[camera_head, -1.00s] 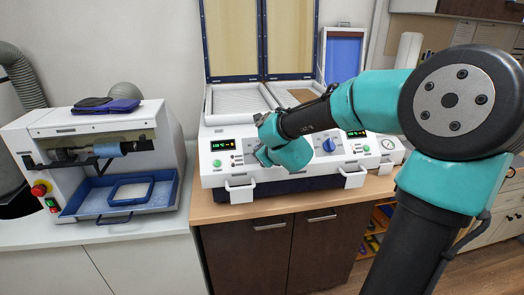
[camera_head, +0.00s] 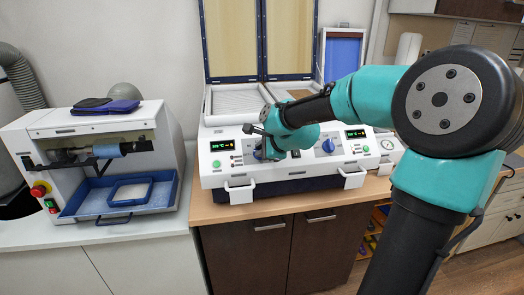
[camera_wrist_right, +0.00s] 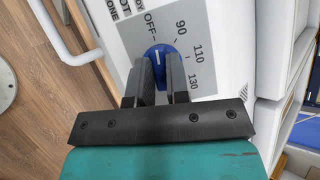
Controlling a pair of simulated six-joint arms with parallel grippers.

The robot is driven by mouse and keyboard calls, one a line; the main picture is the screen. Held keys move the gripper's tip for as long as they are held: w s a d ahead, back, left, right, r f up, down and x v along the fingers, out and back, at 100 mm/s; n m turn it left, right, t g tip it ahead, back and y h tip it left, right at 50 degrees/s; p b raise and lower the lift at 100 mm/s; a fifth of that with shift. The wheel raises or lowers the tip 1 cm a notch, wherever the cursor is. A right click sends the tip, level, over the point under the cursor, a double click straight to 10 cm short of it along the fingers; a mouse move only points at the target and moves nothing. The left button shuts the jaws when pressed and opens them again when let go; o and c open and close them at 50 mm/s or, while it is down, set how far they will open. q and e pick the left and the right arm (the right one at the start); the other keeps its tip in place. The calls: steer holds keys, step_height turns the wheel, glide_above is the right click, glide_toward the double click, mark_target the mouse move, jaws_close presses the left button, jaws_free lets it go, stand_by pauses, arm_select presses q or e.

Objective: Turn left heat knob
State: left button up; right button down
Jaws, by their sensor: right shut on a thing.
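The left heat knob (camera_wrist_right: 159,54) is round and blue, with a white pointer line, on a grey dial plate marked OFF, 90, 110 and 130. My right gripper (camera_wrist_right: 161,75) is shut on the knob, with one black finger on each side of it. The pointer's exact setting is hard to read. In the head view, the right gripper (camera_head: 264,153) is at the left part of the white heating machine's front panel (camera_head: 212,182). It largely hides the left knob there. My left gripper is not in view.
A second blue knob (camera_head: 328,146) sits to the right on the same panel. Green displays (camera_head: 221,146) and white handles (camera_head: 240,187) are nearby. A white machine with a blue tray (camera_head: 83,213) stands at the left. The wooden counter edge (camera_head: 215,213) runs below.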

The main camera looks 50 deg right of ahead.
steer(key=shift+n+g, duration=0.3)
steer(key=shift+n, duration=0.4)
steer(key=shift+y, duration=0.3)
steer(key=c, duration=1.1)
jaws_free()
steer(key=v, duration=1.7)
steer(key=shift+r, duration=0.2)
steer(key=shift+s, duration=0.1)
